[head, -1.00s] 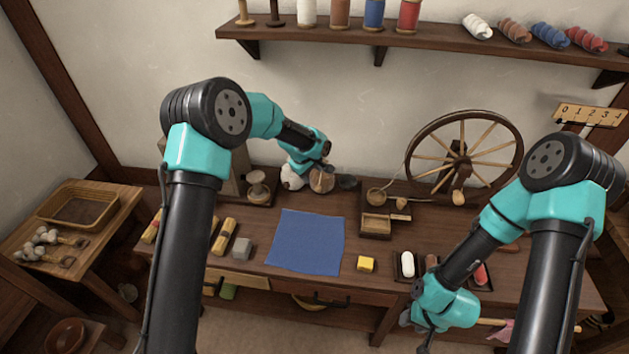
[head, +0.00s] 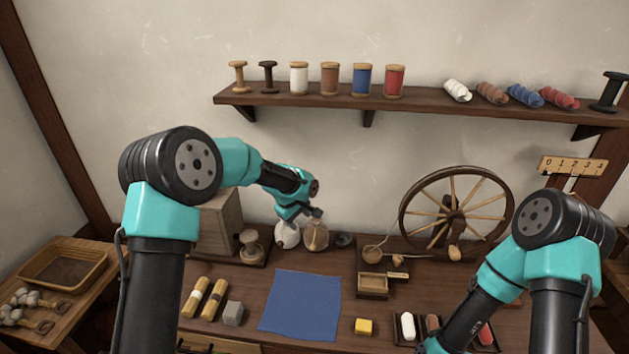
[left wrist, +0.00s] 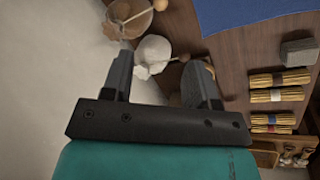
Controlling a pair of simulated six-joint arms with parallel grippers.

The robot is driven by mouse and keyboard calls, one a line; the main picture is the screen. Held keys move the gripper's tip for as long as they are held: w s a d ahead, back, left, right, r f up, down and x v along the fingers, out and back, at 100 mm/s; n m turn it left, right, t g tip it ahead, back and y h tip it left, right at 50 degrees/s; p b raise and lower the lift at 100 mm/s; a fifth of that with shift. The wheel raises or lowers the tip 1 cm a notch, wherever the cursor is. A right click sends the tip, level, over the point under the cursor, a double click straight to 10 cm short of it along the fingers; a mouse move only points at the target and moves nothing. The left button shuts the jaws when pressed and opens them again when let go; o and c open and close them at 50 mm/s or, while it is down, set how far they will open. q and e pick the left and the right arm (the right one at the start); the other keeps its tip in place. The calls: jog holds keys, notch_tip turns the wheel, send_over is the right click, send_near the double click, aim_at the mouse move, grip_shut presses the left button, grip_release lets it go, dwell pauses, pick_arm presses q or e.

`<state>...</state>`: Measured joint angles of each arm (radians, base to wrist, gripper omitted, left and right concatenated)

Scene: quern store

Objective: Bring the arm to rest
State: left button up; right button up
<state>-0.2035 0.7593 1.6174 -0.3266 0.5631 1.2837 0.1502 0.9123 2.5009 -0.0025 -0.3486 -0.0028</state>
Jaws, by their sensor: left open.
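My left gripper (head: 312,214) is open and empty at the back of the bench, just above or in front of a tan round jar (head: 315,236) and a white jar (head: 288,235). In the left wrist view its two dark fingers (left wrist: 160,58) stand apart. The white jar with a stick lid shows between and beyond them in that view (left wrist: 153,50). The tan jar (left wrist: 135,14) is at its top edge. I cannot tell whether a finger touches a jar. My right arm reaches down at the right of the head view; its gripper is below the picture edge.
A blue cloth (head: 300,304) lies mid-bench. A grey block (head: 233,313), yellow bundles (head: 203,297) and a yellow block (head: 364,326) are near it. A spinning wheel (head: 455,215) stands at the back right. A shelf (head: 420,103) with spools runs above.

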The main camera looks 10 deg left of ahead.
pick_arm(q)
jog(key=s+a+f+m, duration=0.2)
jog(key=s+f, duration=0.5)
jog(key=s, duration=0.1)
jog(key=s+a+f+m+g+h, duration=0.1)
jog(key=s+a+f+m, duration=0.1)
jog(key=s+f, duration=0.6)
jog(key=s+a+f+m, duration=0.2)
jog(key=s+f, duration=0.5)
jog(key=s, duration=0.1)
jog(key=shift+s+a+f+g+h, duration=0.15)
jog(key=shift+s+f+g+h, duration=0.15)
jog(key=shift+f+g, duration=0.1)
jog(key=s+a+f+m, duration=0.2)
jog(key=s, duration=0.9)
jog(key=shift+s+f, duration=0.25)
jog(key=shift+s, duration=0.15)
jog(key=shift+a, duration=0.1)
